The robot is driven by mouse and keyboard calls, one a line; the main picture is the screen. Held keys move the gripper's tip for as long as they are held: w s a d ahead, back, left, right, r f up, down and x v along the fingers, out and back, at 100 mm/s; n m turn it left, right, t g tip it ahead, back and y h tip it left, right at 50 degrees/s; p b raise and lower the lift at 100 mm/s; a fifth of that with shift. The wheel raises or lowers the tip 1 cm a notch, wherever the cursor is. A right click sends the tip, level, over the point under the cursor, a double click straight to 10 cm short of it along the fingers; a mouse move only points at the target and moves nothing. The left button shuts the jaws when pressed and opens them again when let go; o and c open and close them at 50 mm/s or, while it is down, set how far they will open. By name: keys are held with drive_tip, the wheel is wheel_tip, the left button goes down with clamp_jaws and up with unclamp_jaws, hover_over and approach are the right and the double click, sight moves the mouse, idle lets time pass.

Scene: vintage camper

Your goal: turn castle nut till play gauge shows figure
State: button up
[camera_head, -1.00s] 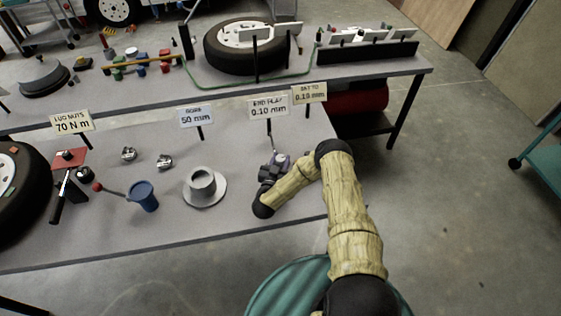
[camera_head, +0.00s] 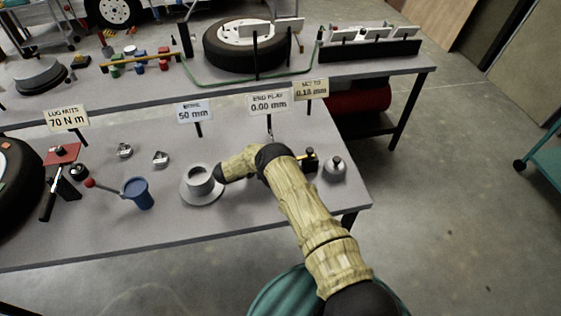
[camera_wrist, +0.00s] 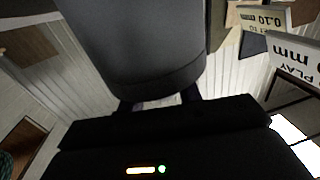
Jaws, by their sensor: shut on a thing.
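My gripper (camera_wrist: 160,101) shows in the wrist view as two dark fingertips, partly hidden behind a large smooth grey cylindrical piece (camera_wrist: 140,40) that it is shut on. I cannot tell whether this piece is the castle nut or a tool on it; no nut slots show. In the head view my own arm hides the gripper and what it holds. The end play sign (camera_head: 268,104) reads 0.00 mm. The set-to sign (camera_head: 311,88), at its right, appears to read 0.10 mm, and shows 0.10 in the wrist view (camera_wrist: 264,18).
A grey flanged hub (camera_head: 201,184) stands just left of my arm. A blue cup (camera_head: 139,194) is farther left. A grey domed piece with a knob (camera_head: 334,168) and a small dark and yellow item (camera_head: 309,160) stand right of my arm. The bench front is clear.

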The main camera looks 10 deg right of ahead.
drive_tip(key=shift+f+m+g+b, duration=0.15)
drive_tip(key=shift+m+g+b, duration=0.75)
drive_tip(key=shift+g+b, duration=0.25)
drive_tip(key=shift+m+g, duration=0.3)
drive_tip(key=shift+g, duration=0.25)
drive_tip(key=shift+r+g+b, duration=0.2)
drive_tip(key=shift+g+b, duration=0.1)
drive_tip(key=o, duration=0.9)
drive_tip(key=shift+o, duration=0.2)
drive_tip(key=shift+r, duration=0.1)
wheel_tip(320, 180, up, 10)
drive_tip(key=shift+f+b, duration=0.1)
drive_tip(key=shift+b, duration=0.6)
drive_tip(key=shift+w, duration=0.1)
